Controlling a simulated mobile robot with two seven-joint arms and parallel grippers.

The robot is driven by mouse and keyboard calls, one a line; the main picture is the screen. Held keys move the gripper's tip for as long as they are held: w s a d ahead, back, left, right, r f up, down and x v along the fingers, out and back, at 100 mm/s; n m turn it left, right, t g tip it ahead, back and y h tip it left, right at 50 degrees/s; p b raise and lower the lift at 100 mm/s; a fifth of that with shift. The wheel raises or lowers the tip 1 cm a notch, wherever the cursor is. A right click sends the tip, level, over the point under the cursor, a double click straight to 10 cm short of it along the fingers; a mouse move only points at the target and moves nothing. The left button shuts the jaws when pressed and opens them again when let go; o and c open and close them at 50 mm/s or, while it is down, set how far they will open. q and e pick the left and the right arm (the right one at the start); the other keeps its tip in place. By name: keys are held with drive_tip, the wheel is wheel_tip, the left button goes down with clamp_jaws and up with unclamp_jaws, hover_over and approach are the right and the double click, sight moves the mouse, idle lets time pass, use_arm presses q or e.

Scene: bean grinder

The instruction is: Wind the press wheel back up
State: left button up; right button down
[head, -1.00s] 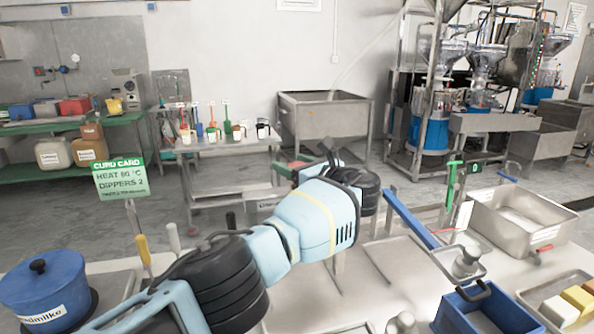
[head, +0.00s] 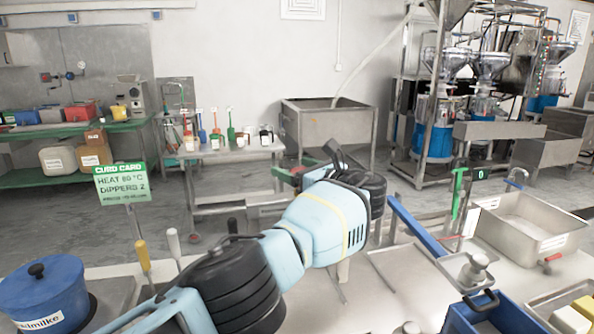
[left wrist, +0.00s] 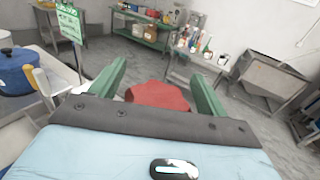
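A red rounded part (left wrist: 157,96), which looks like the press wheel, shows between the green fingers of my left gripper (left wrist: 158,88) in the left wrist view. The fingers stand wide apart, one on each side of it; I cannot tell whether they touch it. My forearm and wrist hide most of the wheel and the press. My right gripper is in neither view.
A blue lidded pot (head: 42,292) stands at the left, near the green curd card (head: 122,185). At the right are a blue bar (head: 415,225), a steel tray (head: 530,228) and a blue crate (head: 490,318). A steel basin (head: 330,126) stands behind.

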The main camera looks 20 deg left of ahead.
use_arm(q)
drive_tip(key=shift+f, duration=0.1)
drive_tip(key=p+v, duration=0.1)
drive_tip(key=v, duration=0.6)
drive_tip(key=shift+s+d, duration=0.15)
drive_tip(key=shift+d, duration=0.25)
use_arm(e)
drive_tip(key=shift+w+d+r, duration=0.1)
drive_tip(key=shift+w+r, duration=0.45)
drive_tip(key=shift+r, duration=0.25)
